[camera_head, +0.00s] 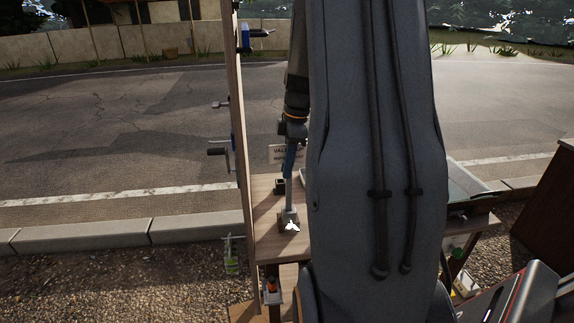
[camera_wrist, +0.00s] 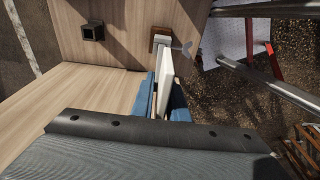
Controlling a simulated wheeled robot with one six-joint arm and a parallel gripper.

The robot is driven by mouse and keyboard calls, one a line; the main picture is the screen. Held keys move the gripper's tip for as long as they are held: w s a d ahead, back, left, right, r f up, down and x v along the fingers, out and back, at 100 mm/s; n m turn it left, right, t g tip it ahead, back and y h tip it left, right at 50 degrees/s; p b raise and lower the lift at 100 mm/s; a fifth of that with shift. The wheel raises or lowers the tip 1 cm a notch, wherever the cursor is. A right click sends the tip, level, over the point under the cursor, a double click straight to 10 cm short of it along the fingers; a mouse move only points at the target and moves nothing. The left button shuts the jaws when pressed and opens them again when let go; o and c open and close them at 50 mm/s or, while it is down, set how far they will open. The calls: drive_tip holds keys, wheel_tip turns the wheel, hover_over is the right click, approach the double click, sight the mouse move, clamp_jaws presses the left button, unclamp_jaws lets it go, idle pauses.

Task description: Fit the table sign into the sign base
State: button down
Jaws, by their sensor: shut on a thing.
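My gripper (camera_head: 290,158) hangs over the wooden counter with its blue fingers pointing down. In the wrist view the gripper (camera_wrist: 162,99) is shut on the white table sign (camera_wrist: 167,68), seen almost edge-on as a thin panel.

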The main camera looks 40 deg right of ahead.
drive_tip(key=shift+f, duration=0.5)
drive_tip(key=c, duration=1.6)
unclamp_jaws()
drive_tip(key=shift+c, duration=0.2)
drive_tip(key=shift+r, duration=0.1)
drive_tip(key=r+b, duration=0.1)
drive_tip(key=r, duration=0.4)
drive_tip(key=d+r+b, duration=0.1)
drive_tip(key=r, duration=0.1)
drive_tip(key=shift+s+r+b, duration=0.3)
